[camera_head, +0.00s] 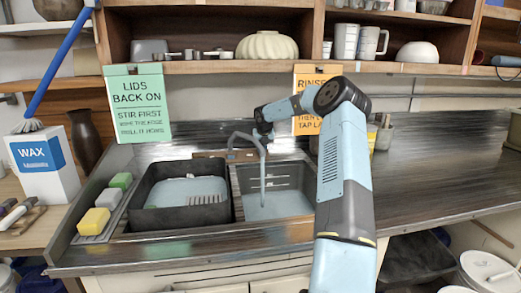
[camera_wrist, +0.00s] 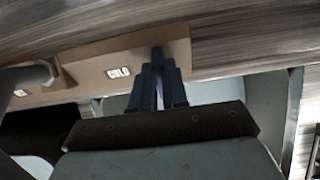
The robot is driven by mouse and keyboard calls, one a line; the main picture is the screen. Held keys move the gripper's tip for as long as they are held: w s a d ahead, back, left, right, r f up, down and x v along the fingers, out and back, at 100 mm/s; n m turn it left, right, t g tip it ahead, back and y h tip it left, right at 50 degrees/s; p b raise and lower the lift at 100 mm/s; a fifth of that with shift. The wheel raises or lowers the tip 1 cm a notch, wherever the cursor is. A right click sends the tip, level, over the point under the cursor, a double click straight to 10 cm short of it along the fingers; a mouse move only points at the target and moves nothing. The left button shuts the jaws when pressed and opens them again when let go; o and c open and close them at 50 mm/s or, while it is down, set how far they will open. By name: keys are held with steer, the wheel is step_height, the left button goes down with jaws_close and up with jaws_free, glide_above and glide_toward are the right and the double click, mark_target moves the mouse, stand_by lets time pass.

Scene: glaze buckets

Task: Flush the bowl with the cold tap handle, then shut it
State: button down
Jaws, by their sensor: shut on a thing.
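The sink bowl (camera_head: 305,182) is the right-hand basin, with pale blue liquid in its bottom. A grey curved tap (camera_head: 236,137) stands behind it, and a thin pale blue stream (camera_head: 262,182) falls from its spout into the bowl. The tap's brown base (camera_wrist: 100,65) carries a "COLD" label in the wrist view. My gripper (camera_wrist: 158,72) is shut on the dark cold tap handle (camera_wrist: 157,52), beside that label. The fingers hide most of the handle. In the head view my gripper (camera_head: 262,130) is at the back of the sink, partly hidden by my wrist.
A black tub (camera_head: 150,220) with pale blue liquid and a striped thing stands left of the bowl. Sponges (camera_head: 94,221) lie at the far left. A shelf (camera_head: 230,67) with crockery hangs above. The counter (camera_head: 440,170) to the right is mostly clear.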

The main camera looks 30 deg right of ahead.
steer(key=shift+w+a+r, duration=0.1)
steer(key=shift+a, duration=0.1)
steer(key=c, duration=1.1)
jaws_free()
steer(key=shift+c, duration=0.2)
steer(key=shift+d, duration=0.1)
steer(key=v, duration=1.3)
steer(key=shift+s+r, duration=0.2)
